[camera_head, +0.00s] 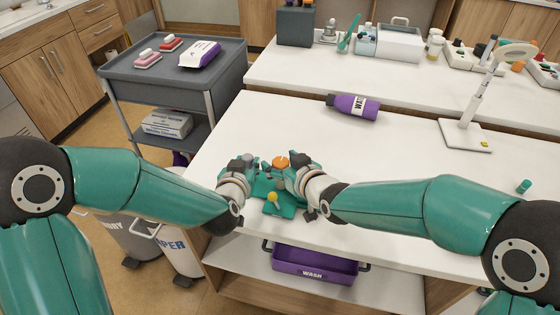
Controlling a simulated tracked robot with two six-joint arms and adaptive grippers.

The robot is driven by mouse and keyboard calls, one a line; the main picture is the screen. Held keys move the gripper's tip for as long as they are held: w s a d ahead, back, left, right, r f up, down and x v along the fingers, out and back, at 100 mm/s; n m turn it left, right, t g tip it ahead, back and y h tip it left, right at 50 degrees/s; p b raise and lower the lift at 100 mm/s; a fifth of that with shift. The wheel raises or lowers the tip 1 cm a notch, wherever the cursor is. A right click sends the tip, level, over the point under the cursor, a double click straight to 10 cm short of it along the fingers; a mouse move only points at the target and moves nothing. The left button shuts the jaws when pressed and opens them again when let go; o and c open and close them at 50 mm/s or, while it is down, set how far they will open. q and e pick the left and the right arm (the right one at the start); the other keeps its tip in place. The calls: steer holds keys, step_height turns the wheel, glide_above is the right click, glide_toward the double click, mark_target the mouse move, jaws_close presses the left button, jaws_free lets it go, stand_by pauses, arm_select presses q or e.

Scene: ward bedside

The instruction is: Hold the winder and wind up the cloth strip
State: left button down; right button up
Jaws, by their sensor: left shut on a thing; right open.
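The winder (276,200), a small teal device with a yellow knob (273,197) at its front, is on the white table near the front edge, between my two grippers. A round orange piece (281,162) shows at its back; I cannot tell whether this is the cloth strip. My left gripper (254,167) is shut on the winder at its left side. My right gripper (291,170) is open close to its right side; I cannot tell whether it touches. The fingers partly hide the winder, and no cloth strip is clearly visible.
A purple bottle (355,107) lies behind on the table. A magnifier lamp (467,134) and a small teal cylinder (523,186) are at the right. A purple wash bin (314,266) is on the shelf below. A grey cart (128,83) stands at the left. The middle right of the table is clear.

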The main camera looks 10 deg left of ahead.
steer(key=shift+w+a+f, duration=0.1)
steer(key=shift+w+a, duration=0.05)
steer(key=c, duration=1.2)
steer(key=shift+o, duration=0.2)
steer(key=shift+a+m+t, duration=0.1)
steer(key=shift+m+t, duration=0.2)
steer(key=shift+m+t+h, duration=0.3)
steer(key=shift+m+h, duration=0.2)
steer(key=shift+h, duration=0.2)
steer(key=shift+m+t+h, duration=1)
steer(key=shift+m+h, duration=0.9)
steer(key=shift+h, duration=0.4)
